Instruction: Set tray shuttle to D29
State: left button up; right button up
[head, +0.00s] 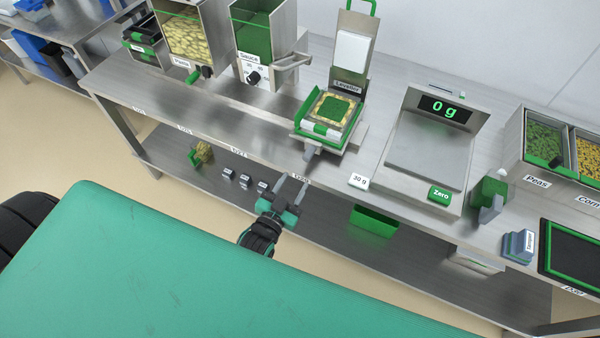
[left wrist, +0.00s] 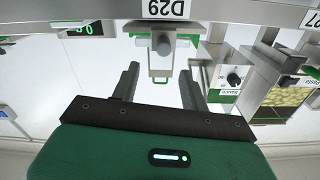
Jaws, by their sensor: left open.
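The tray shuttle (head: 325,130) is a small metal carriage on the bench, with a grey knob (head: 309,153) at its front. A tray (head: 337,109) with green and yellowish contents sits on it. A "D29" label (left wrist: 166,8) is on the bench's front edge; in the left wrist view the shuttle's knob (left wrist: 163,46) lines up closely with it. My left gripper (head: 290,187) is open and empty in front of the bench edge, apart from the knob. In the left wrist view its fingers (left wrist: 160,78) stand on either side of the knob's line. My right gripper is not in view.
A "Lasagna" sign (head: 348,86) stands behind the tray. The pasta hopper (head: 188,30) and sauce dispenser (head: 262,45) are to the left. A scale (head: 428,145) reading 0 g is to the right, with a "30 g" card (head: 359,181). A green bin (head: 374,220) is below the bench.

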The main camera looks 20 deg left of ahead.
pick_arm(q)
jog(key=shift+s, duration=1.65)
jog(key=s+f+g, duration=0.3)
jog(key=s+f, duration=0.1)
jog(key=f, duration=0.6)
jog(key=s+f+g, duration=0.3)
jog(key=s+f, duration=0.1)
jog(key=f, duration=0.7)
jog(key=s+f+g, duration=0.3)
jog(key=s+f, duration=0.1)
jog(key=f, duration=0.6)
jog(key=s+a+f+g, duration=0.3)
jog(key=s+f, duration=0.5)
jog(key=s, duration=0.4)
jog(key=s+a+f+g+y, duration=0.1)
jog(key=s+a+f+g, duration=0.3)
jog(key=s+f, duration=0.4)
jog(key=s+g, duration=0.1)
jog(key=s, duration=0.3)
jog(key=shift+a+f+y, duration=0.15)
jog(key=shift+f+y, duration=0.05)
jog(key=shift+y, duration=0.1)
jog(key=shift+w, duration=0.1)
